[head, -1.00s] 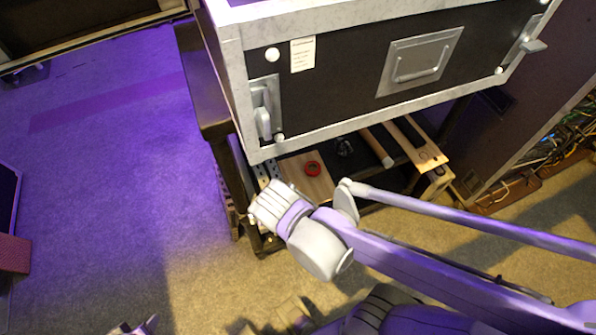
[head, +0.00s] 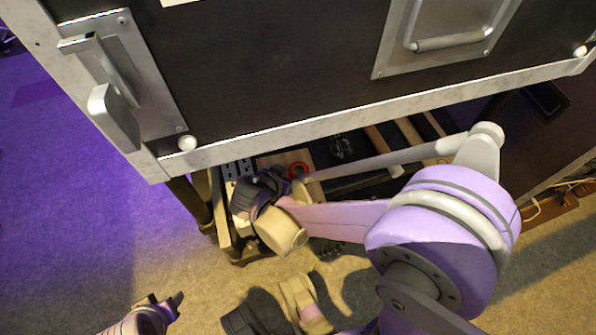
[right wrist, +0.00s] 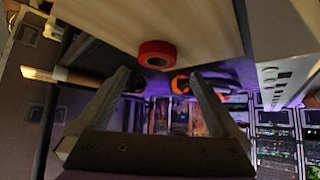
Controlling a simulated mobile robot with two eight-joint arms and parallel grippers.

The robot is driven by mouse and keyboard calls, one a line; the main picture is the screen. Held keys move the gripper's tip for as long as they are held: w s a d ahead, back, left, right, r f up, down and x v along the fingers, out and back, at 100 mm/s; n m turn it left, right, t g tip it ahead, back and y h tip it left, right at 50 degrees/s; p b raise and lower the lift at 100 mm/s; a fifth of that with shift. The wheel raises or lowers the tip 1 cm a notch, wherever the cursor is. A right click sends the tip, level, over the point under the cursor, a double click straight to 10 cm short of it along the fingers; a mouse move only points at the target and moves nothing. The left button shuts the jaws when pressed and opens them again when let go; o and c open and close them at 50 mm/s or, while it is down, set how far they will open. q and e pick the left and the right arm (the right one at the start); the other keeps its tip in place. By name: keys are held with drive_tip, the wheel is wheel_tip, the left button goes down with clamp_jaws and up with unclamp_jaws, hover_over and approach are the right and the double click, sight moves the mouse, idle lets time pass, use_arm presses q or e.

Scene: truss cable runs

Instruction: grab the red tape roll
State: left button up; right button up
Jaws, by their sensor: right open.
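The red tape roll (head: 298,170) lies on a light wooden board on the low shelf under the black case. It also shows in the right wrist view (right wrist: 156,54), on the pale board just beyond the fingertips. My right gripper (right wrist: 158,76) is open and empty, with the roll ahead of the gap between its fingers. In the head view the right gripper (head: 250,188) is at the shelf's front edge, left of and nearer than the roll; its fingertips are hard to make out there. My left gripper (head: 164,300) is low at the left, over the floor, open and empty.
The black case (head: 270,70) with metal edging overhangs the shelf and hides its back. A dark coiled item (head: 341,147) lies right of the roll, with wooden bars (head: 410,133) further right. Carpet (head: 60,250) at the left is clear.

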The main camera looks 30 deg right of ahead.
sight(299, 170)
drive_tip(key=b+x, duration=0.2)
drive_tip(key=x, duration=0.3)
drive_tip(key=shift+d+f, duration=0.3)
drive_tip(key=shift+r, duration=0.1)
drive_tip(key=c, duration=1.2)
